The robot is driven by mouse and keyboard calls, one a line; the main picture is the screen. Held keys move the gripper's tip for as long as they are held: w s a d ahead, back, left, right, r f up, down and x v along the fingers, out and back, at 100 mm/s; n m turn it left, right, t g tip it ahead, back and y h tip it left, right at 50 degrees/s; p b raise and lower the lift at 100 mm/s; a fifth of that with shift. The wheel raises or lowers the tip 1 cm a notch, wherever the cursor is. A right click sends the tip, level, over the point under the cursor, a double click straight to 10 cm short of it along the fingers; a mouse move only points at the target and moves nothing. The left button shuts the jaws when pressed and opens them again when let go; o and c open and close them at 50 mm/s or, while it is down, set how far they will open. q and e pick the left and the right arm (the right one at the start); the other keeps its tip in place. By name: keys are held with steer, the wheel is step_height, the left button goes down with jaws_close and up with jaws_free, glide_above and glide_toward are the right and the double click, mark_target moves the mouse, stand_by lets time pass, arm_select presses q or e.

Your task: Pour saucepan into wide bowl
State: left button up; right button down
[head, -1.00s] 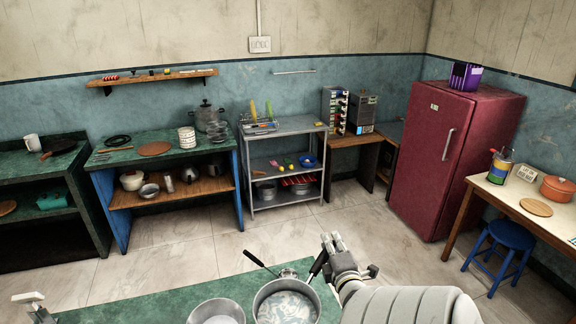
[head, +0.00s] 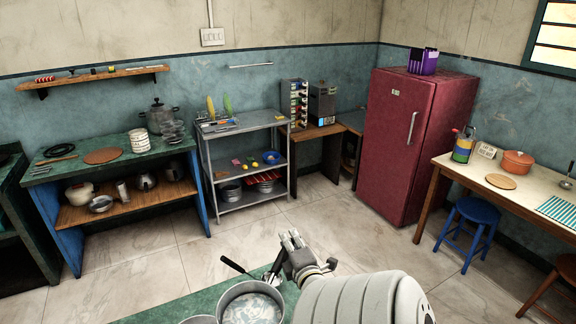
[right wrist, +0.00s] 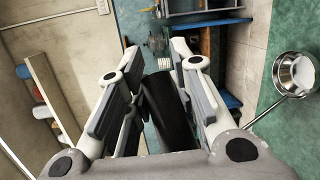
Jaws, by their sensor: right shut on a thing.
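A metal saucepan (head: 250,304) with pale, mottled contents shows at the bottom of the head view, cut by the lower edge. My right gripper (head: 290,241) is just behind and right of it, shut on its black handle (head: 275,266). In the right wrist view the dark handle (right wrist: 168,108) lies between the two fingers. The rim of a light metal bowl (head: 200,320), likely the wide bowl, barely shows left of the saucepan; its inside is hidden. I cannot tell whether the saucepan is lifted. My left gripper is out of view.
Another black handle (head: 234,265) sticks up behind the saucepan. The green counter (head: 180,308) is bare left of it. In the right wrist view a small metal vessel with a thin handle (right wrist: 294,72) is over green surface. Shelves, a red fridge (head: 412,140) and blue stool (head: 470,222) stand beyond open floor.

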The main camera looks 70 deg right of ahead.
arm_select(q)
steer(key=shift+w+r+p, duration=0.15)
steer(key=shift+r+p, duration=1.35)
steer(key=shift+p, duration=0.25)
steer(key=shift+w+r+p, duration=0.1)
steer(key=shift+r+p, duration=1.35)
steer(key=shift+p, duration=0.25)
arm_select(e)
steer(key=w+a+r+n+g, duration=0.1)
steer(key=w+a+r+n, duration=0.1)
steer(key=w+n, duration=0.2)
steer(key=shift+w+a, duration=0.35)
steer(key=shift+w, duration=0.4)
arm_select(q)
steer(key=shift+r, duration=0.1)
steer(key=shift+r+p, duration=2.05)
steer(key=shift+p, duration=0.1)
arm_select(e)
steer(key=shift+w+a+r+n+g, duration=0.35)
steer(key=shift+w+r+n+g, duration=0.05)
steer(key=shift+w+r+n, duration=0.3)
steer(key=shift+w+a+r+n+g, duration=0.35)
steer(key=shift+w+r+n+g, duration=0.05)
steer(key=shift+w+r+n, duration=0.3)
